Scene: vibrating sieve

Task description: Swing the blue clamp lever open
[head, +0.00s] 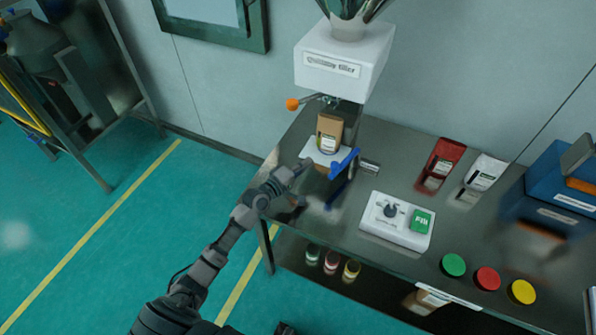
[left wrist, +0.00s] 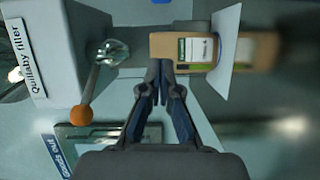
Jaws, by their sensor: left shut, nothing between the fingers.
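The blue clamp lever (head: 345,163) is at the front of the filling machine, beside a small white plate (head: 317,154), and slants up to the right in the head view. A brown bag (head: 329,132) stands on the plate; the bag (left wrist: 185,47) and plate (left wrist: 226,40) also show in the left wrist view. My left gripper (head: 301,166) is shut and empty, just left of the lever and apart from it. Its closed fingertips (left wrist: 160,68) point toward the bag in the wrist view, where I cannot make out the lever. My right gripper is not in view.
The white filler head (head: 343,60) hangs above the bag. An orange-knobbed handle (head: 292,104) juts out left; its knob (left wrist: 81,115) is near my left gripper. A control box (head: 396,221), red bag (head: 440,163) and white bag (head: 485,173) stand to the right on the steel table.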

